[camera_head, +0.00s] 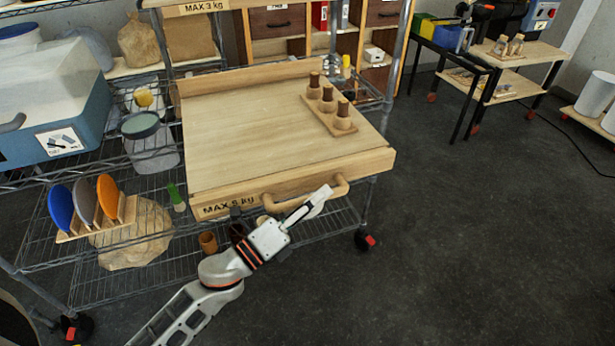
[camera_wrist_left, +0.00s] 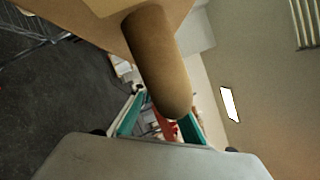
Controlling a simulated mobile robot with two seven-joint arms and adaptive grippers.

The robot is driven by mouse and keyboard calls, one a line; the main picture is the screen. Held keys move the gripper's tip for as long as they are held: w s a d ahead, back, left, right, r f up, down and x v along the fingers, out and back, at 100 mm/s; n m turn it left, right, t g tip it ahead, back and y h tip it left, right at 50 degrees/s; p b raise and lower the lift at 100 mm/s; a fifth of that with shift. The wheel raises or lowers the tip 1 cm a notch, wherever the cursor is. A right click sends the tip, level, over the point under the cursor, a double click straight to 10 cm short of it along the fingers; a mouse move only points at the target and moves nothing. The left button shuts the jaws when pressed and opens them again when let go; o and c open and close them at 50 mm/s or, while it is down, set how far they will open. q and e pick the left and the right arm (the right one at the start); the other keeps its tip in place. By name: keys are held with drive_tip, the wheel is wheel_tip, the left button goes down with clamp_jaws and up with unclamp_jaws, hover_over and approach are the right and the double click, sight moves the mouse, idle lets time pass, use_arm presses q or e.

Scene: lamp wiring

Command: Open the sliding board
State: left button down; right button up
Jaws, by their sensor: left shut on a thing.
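The sliding board (camera_head: 250,130) is a light wooden board in the wire rack, with "MAX 5 kg" on its front edge. It juts out past the rack's front posts. A rounded wooden handle (camera_head: 342,186) is fixed to its front. My left gripper (camera_head: 321,194) reaches the handle from the front and is shut on it. In the left wrist view, the handle (camera_wrist_left: 158,60) runs down between the teal fingers of my left gripper (camera_wrist_left: 160,112). The fingers hide part of the handle in the head view. My right gripper is not in view.
A wooden block with three brown-topped pegs (camera_head: 328,107) stands on the board's right side. Blue, grey and orange discs (camera_head: 84,201) stand in a holder at the left. A lidded jar (camera_head: 150,145) is beside the board.

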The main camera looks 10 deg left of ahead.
use_arm(q)
drive_tip(key=s+d, duration=0.3)
drive_tip(key=s, duration=0.2)
drive_tip(key=shift+s+d, duration=0.15)
drive_tip(key=shift+d, duration=0.1)
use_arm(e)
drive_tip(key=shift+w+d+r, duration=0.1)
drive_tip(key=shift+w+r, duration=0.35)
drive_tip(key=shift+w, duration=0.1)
use_arm(q)
drive_tip(key=c, duration=2)
unclamp_jaws()
drive_tip(key=shift+o, duration=0.2)
drive_tip(key=v, duration=1.2)
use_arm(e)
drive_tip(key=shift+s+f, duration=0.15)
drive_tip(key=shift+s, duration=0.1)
